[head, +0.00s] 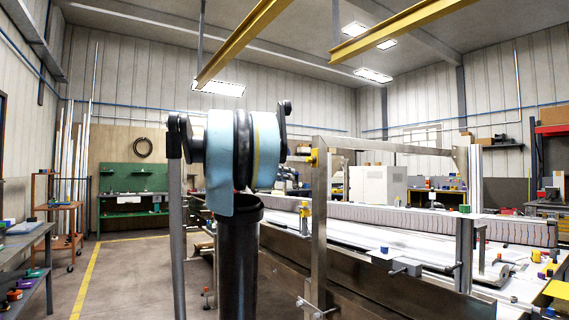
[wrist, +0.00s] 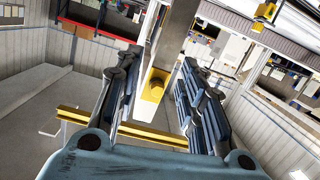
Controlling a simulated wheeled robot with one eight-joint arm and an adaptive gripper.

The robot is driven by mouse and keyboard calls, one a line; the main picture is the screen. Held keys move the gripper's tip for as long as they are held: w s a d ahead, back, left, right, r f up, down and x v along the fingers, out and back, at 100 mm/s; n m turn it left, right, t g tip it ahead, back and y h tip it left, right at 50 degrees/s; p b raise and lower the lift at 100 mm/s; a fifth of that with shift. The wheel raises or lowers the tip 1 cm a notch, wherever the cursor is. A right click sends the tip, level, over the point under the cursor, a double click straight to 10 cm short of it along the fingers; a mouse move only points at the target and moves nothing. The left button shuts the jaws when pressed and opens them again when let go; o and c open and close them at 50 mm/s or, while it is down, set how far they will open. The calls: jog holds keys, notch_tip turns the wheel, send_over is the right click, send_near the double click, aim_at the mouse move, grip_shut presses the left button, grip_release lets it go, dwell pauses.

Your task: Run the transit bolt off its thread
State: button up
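The transit bolt appears as a yellow round-headed piece on a yellow plate (wrist: 155,85) on a steel post, between my fingers in the wrist view. In the head view a small yellow piece (head: 313,158) sits high on the near upright, just right of my arm. My gripper (wrist: 160,62) is open, with one dark finger on each side of the bolt. I see a gap on both sides and no contact. How far the bolt lies ahead of the fingertips is hard to judge. My arm's blue and black links hide the gripper in the head view.
The steel conveyor frame's near upright (head: 319,230) stands just right of my arm, joined to a top crossbar (head: 380,146). The conveyor bed (head: 390,262) stretches right with small parts on it. A shelf table (head: 30,250) stands at left. Floor between (head: 130,275) is clear.

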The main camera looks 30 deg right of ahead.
jog(key=m+h, duration=0.2)
send_near(307, 160)
jog(key=d, duration=0.5)
jog(key=w+d, duration=0.1)
jog(key=d, duration=0.2)
jog(key=shift+d+r, duration=0.15)
grip_shut()
jog(key=shift+n, duration=0.3)
